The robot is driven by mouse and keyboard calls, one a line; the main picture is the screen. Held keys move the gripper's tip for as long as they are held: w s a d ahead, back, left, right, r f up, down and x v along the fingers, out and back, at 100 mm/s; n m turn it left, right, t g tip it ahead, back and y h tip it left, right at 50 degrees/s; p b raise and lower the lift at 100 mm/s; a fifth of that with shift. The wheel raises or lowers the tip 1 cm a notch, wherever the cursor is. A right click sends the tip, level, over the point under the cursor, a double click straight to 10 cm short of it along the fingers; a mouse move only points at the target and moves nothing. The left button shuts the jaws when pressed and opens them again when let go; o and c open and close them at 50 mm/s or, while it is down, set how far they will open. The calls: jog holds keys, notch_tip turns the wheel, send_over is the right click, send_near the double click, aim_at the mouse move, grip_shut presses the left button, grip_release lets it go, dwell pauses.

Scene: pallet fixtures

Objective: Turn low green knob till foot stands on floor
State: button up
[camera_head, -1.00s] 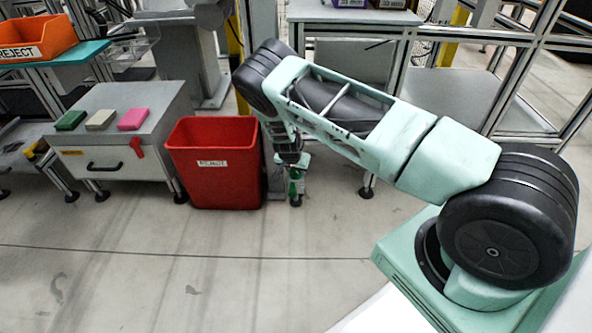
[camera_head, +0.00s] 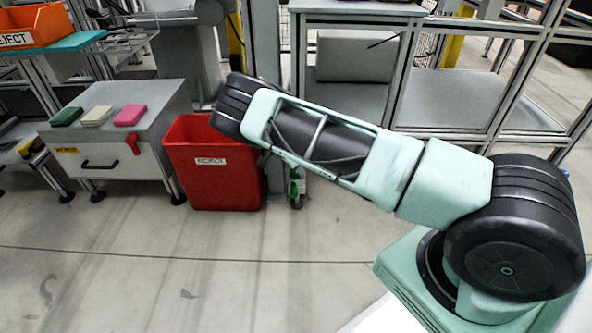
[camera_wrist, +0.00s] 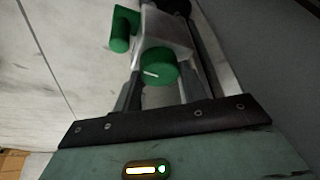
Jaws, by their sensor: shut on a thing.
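The low green knob (camera_wrist: 160,66) is round, with a white line on its face. In the wrist view my gripper (camera_wrist: 161,82) has one finger on each side of it and is shut on it. A second green part, like a lever (camera_wrist: 121,32), sticks out beside the knob on a pale metal bracket (camera_wrist: 168,32). In the head view the green parts (camera_head: 296,186) show just right of the red bin, low above the floor, with a dark foot (camera_head: 297,204) under them. I cannot tell whether the foot touches the floor. My arm hides my gripper in the head view.
A red bin (camera_head: 213,182) stands close to the left of the foot. Further left is a grey cabinet (camera_head: 122,160) with green, beige and pink blocks on top. Metal frames and benches (camera_head: 450,100) stand behind. The floor (camera_head: 200,285) in front is clear.

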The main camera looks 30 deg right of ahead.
jog(key=shift+a, duration=0.1)
dwell(0.3)
jog(key=o, duration=1)
jog(key=shift+r, duration=0.1)
